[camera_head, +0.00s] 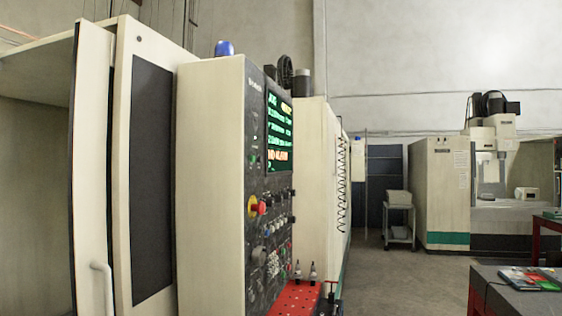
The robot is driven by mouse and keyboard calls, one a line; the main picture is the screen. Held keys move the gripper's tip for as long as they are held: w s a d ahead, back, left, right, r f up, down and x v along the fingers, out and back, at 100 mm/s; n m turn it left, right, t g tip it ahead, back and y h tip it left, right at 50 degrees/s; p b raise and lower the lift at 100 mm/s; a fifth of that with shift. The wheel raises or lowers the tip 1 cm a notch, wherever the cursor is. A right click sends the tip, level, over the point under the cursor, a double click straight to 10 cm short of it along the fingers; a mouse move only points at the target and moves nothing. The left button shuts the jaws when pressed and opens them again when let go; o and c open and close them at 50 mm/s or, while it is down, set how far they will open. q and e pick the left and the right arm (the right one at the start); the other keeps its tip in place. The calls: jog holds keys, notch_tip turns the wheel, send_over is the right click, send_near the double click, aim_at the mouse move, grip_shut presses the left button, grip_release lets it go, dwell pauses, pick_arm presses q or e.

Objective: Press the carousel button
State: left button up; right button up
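A tall beige machine cabinet (210,150) stands at the centre left, seen at a steep angle. Its dark control panel (268,170) carries a lit screen (279,130) with green and orange text. Below the screen are a red emergency knob on a yellow ring (257,206) and several small knobs and buttons (275,250). I cannot tell which of these is the carousel button; labels are too small to read. Neither of my grippers is in view.
The machine's door (128,170) with a handle (103,285) is at the left. A red perforated tray (294,299) with small tools juts out below the panel. A dark-topped table (515,295) stands at the right. Grey floor (400,280) between them is clear.

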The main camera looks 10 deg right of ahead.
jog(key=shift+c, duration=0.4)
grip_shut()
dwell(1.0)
